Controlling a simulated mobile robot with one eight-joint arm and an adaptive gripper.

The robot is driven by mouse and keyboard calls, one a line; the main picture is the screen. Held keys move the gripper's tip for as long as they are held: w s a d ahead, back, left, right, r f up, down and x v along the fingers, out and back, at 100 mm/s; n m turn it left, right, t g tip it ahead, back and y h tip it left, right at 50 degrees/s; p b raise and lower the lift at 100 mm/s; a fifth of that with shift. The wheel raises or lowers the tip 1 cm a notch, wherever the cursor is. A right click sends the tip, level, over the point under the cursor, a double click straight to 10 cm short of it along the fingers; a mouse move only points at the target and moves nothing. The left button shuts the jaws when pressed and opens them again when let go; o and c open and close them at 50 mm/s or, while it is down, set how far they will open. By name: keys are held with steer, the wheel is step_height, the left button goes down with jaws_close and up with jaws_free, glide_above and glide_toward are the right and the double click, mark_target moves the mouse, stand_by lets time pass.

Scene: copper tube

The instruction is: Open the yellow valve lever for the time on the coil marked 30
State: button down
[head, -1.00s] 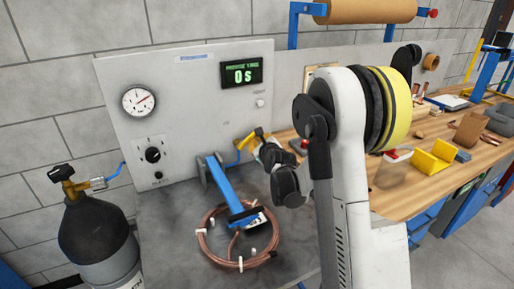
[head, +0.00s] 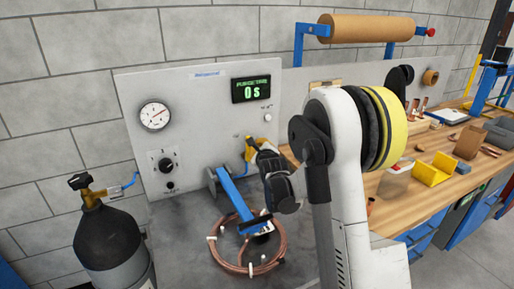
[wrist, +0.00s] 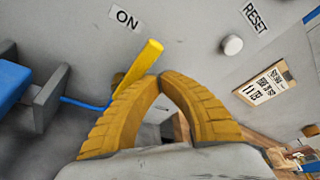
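The yellow valve lever (wrist: 140,70) stands out from the grey panel in the wrist view, below the ON label. It also shows small in the head view (head: 249,150). My gripper (wrist: 161,82) has its ridged yellow-brown fingers together at the tips, with nothing between them. The fingers are right beside the lever, on its right in the wrist view; whether they touch is unclear. The timer display (head: 251,89) reads 0 s. The copper coil (head: 233,268) lies on the grey bench below the blue clamp arm (head: 232,190). Its marking is not legible.
A pressure gauge (head: 155,116) and a black knob (head: 166,165) are on the panel (head: 205,120). A white reset button (wrist: 232,44) is right of the lever. A dark gas cylinder (head: 108,240) stands at left. A wooden bench with tools lies right.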

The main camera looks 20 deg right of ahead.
steer(key=shift+w+a+r, duration=0.1)
steer(key=shift+a+r, duration=0.1)
steer(key=shift+a, duration=0.25)
stand_by(0.3)
steer(key=shift+d, duration=0.15)
